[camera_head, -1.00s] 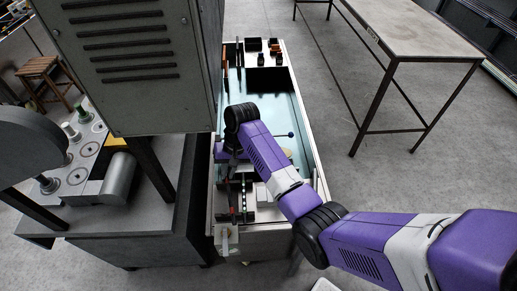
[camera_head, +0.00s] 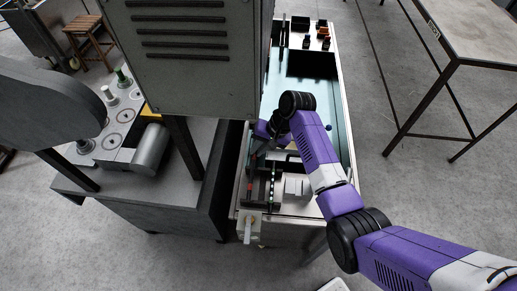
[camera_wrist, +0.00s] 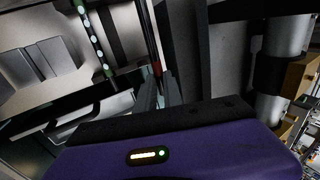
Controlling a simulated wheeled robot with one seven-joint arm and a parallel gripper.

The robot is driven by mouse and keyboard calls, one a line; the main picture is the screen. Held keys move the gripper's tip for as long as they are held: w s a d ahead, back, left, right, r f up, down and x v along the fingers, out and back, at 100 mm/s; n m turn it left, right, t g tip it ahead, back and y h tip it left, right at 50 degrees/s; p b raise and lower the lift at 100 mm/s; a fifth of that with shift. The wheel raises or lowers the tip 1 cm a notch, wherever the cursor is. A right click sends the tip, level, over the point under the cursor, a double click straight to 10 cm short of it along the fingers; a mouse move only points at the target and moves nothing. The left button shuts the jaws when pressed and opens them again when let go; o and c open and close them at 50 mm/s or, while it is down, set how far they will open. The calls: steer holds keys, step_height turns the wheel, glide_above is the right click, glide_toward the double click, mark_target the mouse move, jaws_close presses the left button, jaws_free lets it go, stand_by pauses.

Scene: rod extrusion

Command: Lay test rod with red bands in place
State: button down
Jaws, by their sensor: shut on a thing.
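The test rod with red bands (camera_wrist: 157,68) is a thin dark rod with a red band near its lower visible end in the wrist view. My gripper (camera_wrist: 160,90) is shut on it there, with the grey fingers on either side just below the band. The rest of the rod runs up out of that view. In the head view my gripper is mostly hidden behind my wrist, over the left side of the long bench tray (camera_head: 343,110). A small red mark shows below it, but I cannot tell whether it is on the held rod.
A dark bar with pale green-white dots (camera_head: 271,187) stands beside metal blocks (camera_head: 296,186) at the tray's near end; the bar also shows in the wrist view (camera_wrist: 92,38). A large grey cabinet (camera_head: 200,60) rises close on the left.

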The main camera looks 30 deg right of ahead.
mark_target(258, 168)
steer(key=shift+r, duration=0.1)
steer(key=shift+f+b, duration=2.35)
steer(key=shift+f, duration=1.75)
steer(key=shift+s+f, duration=0.25)
steer(key=shift+f, duration=0.15)
steer(key=shift+s+a+f, duration=0.1)
steer(key=shift+f, duration=0.1)
steer(key=c, duration=1.4)
jaws_free()
steer(key=shift+d+r, duration=0.2)
steer(key=shift+r, duration=0.25)
steer(key=w+v, duration=0.1)
steer(key=v, duration=0.7)
steer(key=shift+a+r, duration=0.25)
